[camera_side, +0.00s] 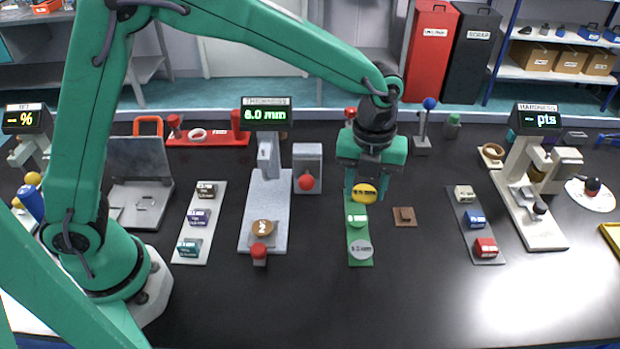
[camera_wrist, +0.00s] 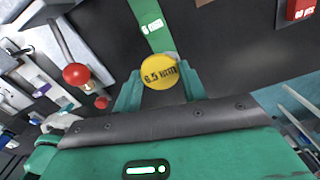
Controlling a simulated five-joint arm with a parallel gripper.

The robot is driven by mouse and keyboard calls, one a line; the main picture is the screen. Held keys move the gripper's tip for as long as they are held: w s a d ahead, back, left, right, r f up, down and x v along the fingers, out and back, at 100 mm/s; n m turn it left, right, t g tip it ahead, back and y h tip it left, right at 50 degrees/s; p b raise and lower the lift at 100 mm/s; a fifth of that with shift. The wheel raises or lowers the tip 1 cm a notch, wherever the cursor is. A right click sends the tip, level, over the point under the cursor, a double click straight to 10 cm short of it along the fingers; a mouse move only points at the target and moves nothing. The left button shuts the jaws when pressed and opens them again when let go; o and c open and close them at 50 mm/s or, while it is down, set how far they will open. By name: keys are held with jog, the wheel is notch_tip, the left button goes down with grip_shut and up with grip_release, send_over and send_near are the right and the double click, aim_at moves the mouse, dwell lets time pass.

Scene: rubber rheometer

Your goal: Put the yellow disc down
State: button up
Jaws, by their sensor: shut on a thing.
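My gripper (camera_side: 366,190) is shut on the yellow disc (camera_side: 364,193), which is marked 6.5 mm in the wrist view (camera_wrist: 160,71). In the side view the disc is over the far end of a narrow green strip (camera_side: 358,233). I cannot tell for sure whether it touches the strip. In the wrist view the green strip (camera_wrist: 146,22) runs up from behind the yellow disc.
A thickness gauge (camera_side: 264,215) with a brown disc stands left, its display reading 6.0 mm. A grey box with a red knob (camera_side: 306,182) is close left of my gripper. A small brown block (camera_side: 404,216) lies right. The front table is clear.

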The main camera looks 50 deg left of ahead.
jog(key=shift+a, duration=0.1)
dwell(0.3)
jog(key=a+n, duration=0.1)
jog(key=r+n, duration=0.1)
jog(key=n, duration=0.1)
jog(key=shift+w+a, duration=0.1)
jog(key=shift+a, duration=0.25)
jog(key=s+a+r+n, duration=0.1)
jog(key=a+n, duration=0.5)
jog(key=n, duration=0.7)
jog(key=a+r+n, duration=0.4)
jog(key=a+n, duration=0.2)
jog(key=n, duration=0.7)
jog(key=shift+s+a+r, duration=0.25)
jog(key=shift+s+a, duration=0.05)
jog(key=shift+s, duration=0.05)
